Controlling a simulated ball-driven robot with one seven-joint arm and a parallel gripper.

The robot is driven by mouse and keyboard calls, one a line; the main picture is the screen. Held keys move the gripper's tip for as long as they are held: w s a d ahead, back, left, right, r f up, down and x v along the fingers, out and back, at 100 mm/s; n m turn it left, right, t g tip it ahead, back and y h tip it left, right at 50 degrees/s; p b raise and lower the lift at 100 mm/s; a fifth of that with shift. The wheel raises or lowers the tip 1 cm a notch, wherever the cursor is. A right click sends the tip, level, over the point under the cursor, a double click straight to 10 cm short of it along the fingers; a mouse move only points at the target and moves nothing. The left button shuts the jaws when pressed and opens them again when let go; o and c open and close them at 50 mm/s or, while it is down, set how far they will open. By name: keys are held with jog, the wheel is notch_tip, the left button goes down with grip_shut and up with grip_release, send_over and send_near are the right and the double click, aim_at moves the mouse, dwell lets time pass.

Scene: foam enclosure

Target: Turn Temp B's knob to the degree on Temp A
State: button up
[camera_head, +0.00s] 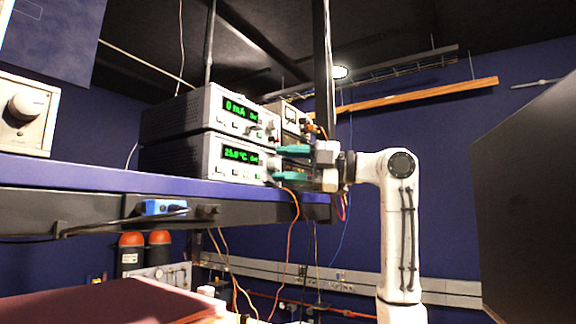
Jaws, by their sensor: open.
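Two stacked instruments with green displays stand on the blue-edged shelf. The lower instrument (221,158) reads about 25.0 °C. The upper instrument (228,106) reads about 0 mA. I cannot read any Temp A or Temp B label. A small grey knob (272,162) sits at the right end of the lower front. My gripper (279,163) comes from the right with its teal fingers open, one above and one below that knob's height. The fingers partly hide that corner, and I cannot tell whether they touch the knob.
The shelf (90,175) has its edge below the instruments. A beige box with a large knob (22,108) stands at the far left. Another device with a meter (289,115) is behind the stack. Orange cables (287,245) hang below. A dark panel (530,200) fills the right side.

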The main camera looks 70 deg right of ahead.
jog(key=shift+s, duration=0.1)
jog(key=s+d+f+b, duration=0.1)
jog(key=s+b, duration=0.2)
jog(key=s, duration=0.7)
jog(key=shift+s+d, duration=0.25)
jog(key=shift+d, duration=0.05)
